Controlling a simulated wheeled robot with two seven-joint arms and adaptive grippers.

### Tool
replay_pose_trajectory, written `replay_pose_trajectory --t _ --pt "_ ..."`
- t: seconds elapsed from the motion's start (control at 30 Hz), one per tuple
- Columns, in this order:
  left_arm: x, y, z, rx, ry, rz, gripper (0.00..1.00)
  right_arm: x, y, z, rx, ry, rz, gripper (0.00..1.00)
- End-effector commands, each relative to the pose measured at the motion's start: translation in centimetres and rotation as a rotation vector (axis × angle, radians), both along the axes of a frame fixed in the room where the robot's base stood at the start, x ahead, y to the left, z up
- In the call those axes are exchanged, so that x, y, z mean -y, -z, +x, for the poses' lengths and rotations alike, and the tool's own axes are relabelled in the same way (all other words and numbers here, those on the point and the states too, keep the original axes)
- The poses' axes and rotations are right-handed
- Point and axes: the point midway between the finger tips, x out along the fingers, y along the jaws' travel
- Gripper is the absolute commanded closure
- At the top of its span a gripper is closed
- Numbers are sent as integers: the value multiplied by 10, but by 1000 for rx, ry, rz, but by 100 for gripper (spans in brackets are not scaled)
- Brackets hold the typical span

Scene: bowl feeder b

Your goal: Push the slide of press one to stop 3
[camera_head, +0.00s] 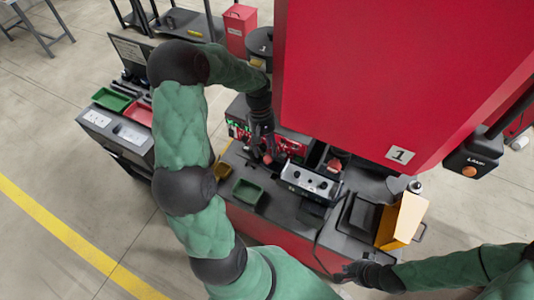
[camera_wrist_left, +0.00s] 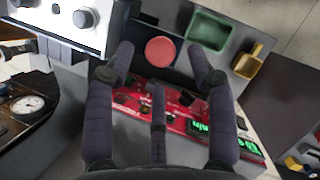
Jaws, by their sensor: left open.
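Press one is the large red machine (camera_head: 400,70) with a "1" plate on its front. My left gripper (camera_head: 266,150) is over the machine's bench, left of a grey control box (camera_head: 311,182). In the left wrist view its fingers (camera_wrist_left: 162,58) are open, spread either side of a round red knob (camera_wrist_left: 160,50), with nothing held. I cannot tell whether the fingers touch the knob. A red panel with green lettering (camera_wrist_left: 185,108) lies below it, partly hidden by the fingers. I cannot make out the slide or its stop marks. My right gripper (camera_head: 362,271) is at the lower right, its jaws unclear.
A green tray (camera_head: 247,193) and a yellow scoop-like tray (camera_head: 222,171) sit on the bench's left end. The control box with knobs (camera_wrist_left: 75,18) is close to the left fingers. A yellow-orange box (camera_head: 402,219) stands at the right.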

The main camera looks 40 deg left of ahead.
Motion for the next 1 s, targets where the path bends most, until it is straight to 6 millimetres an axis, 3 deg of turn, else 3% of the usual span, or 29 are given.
replay_pose_trajectory --t 0.2,0.4,0.6,1.0 --pt "-15 -42 10 3 -1 2 44 0 0 0 0 0 0 100" --pt "-25 -70 16 2 -2 1 44 0 0 0 0 0 0 100" --pt "-29 -82 17 -1 0 -1 44 0 0 0 0 0 0 100" --pt "-29 -83 18 -1 -1 -1 44 0 0 0 0 0 0 100"
